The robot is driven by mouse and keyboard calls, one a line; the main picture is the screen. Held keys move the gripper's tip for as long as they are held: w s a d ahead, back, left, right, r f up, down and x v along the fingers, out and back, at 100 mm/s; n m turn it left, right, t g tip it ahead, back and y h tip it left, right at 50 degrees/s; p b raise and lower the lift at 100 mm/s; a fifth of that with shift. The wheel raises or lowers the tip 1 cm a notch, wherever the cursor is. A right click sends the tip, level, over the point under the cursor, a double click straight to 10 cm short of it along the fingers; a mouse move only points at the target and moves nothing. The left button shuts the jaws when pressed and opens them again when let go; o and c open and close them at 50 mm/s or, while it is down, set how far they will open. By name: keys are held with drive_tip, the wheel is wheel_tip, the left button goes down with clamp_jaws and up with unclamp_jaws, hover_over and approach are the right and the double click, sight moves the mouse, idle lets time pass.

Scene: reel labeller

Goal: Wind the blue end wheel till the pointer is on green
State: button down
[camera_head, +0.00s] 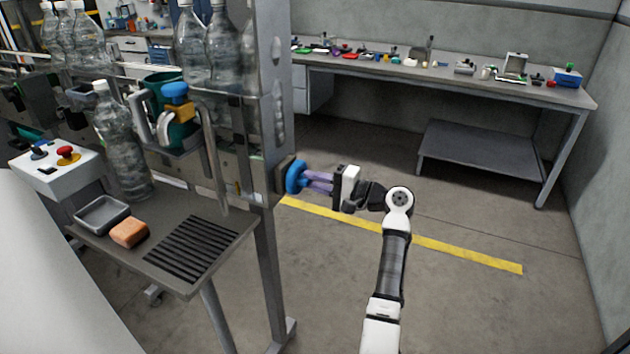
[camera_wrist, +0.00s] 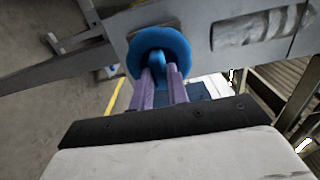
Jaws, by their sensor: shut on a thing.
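The blue end wheel (camera_head: 294,177) sits on the right end face of the machine frame. In the wrist view the blue wheel (camera_wrist: 160,48) shows face-on, with a blue grip part across its middle. My gripper (camera_head: 312,182) reaches it from the right, and its purple fingers are shut on the wheel's middle part. The fingers (camera_wrist: 160,80) also show in the wrist view, with the wheel at their tips. I cannot make out a pointer or a green mark in either view.
The machine (camera_head: 270,100) carries several clear bottles. A shelf holds a grey tray (camera_head: 101,214), an orange sponge (camera_head: 129,233) and a black grate (camera_head: 190,246). A control box (camera_head: 57,168) has a red button. A cluttered workbench (camera_head: 450,75) stands behind. The floor at right is clear.

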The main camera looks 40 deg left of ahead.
drive_tip(key=c, duration=1.4)
unclamp_jaws()
drive_tip(key=shift+o, duration=0.2)
drive_tip(key=shift+w+d+f+b, duration=0.1)
drive_tip(key=shift+w+d+b, duration=0.15)
drive_tip(key=shift+d, duration=0.3)
drive_tip(key=b+v, duration=0.4)
drive_tip(key=v, duration=0.8)
drive_tip(key=shift+d, duration=0.4)
